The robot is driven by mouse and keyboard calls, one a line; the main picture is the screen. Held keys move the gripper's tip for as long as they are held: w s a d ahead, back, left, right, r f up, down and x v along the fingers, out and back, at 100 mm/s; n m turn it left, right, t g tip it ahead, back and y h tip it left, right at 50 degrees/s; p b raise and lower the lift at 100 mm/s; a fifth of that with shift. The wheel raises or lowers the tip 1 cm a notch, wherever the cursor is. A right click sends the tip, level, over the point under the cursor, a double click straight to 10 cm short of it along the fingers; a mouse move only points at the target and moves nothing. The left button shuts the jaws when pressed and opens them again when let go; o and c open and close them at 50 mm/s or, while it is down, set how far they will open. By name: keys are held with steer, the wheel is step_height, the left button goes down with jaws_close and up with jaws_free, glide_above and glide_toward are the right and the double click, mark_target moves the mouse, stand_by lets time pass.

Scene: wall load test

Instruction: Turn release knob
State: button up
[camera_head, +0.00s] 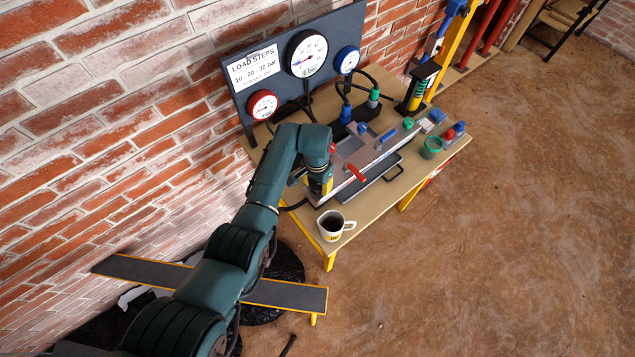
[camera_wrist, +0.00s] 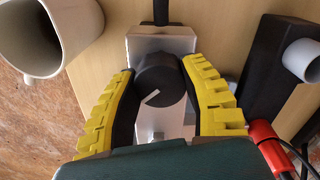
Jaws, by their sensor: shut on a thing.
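The release knob (camera_wrist: 160,82) is a round black knob with a white pointer line, on a light metal block (camera_wrist: 172,45) in the wrist view. The line slants from lower left to upper right. My gripper (camera_wrist: 160,85) has its yellow and black fingers on both sides of the knob and is shut on it. In the head view my gripper (camera_head: 320,187) points down at the near left part of the metal panel. My arm hides the knob there.
A white mug (camera_head: 333,226) stands near the table's front corner, close to my gripper. A red lever (camera_head: 356,173) is just right of it. A gauge board (camera_head: 303,62) stands behind. A green cup (camera_head: 432,147) is at the right.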

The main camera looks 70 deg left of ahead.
steer(key=n, duration=0.4)
steer(key=shift+f+n+p, duration=0.1)
steer(key=shift+n+p, duration=0.2)
steer(key=shift+d+n, duration=0.1)
steer(key=shift+n, duration=2.2)
steer(key=o, duration=1.2)
steer(key=shift+o, duration=0.2)
